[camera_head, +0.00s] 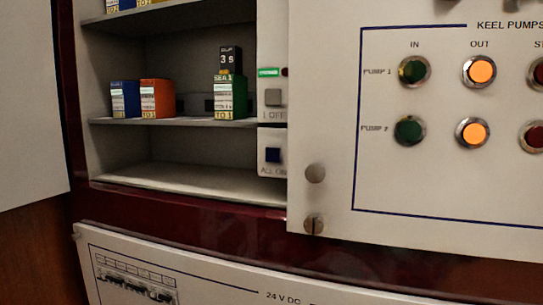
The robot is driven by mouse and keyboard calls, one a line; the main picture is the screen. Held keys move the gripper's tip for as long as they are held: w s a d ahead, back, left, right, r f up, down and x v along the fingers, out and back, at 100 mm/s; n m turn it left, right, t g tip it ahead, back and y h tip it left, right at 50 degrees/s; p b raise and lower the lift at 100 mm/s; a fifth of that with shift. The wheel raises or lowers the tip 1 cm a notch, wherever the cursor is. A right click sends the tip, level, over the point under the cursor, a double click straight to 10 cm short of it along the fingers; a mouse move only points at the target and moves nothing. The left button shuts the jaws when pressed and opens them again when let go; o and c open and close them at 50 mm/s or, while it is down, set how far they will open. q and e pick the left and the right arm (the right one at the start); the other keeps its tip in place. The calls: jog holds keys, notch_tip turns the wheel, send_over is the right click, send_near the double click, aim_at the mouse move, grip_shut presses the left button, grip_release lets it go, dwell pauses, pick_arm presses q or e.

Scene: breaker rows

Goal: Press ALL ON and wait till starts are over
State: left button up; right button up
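Neither of my grippers shows in the head view.
The keel pumps panel (330,180) stands at right, its two OUT lamps (480,71) lit orange and IN lamps (410,131) dark green. Blue, orange and green boxes (231,97) stand on the middle shelf. The lower shelf (190,180) is bare. A 24 V DC panel (220,280) is below.

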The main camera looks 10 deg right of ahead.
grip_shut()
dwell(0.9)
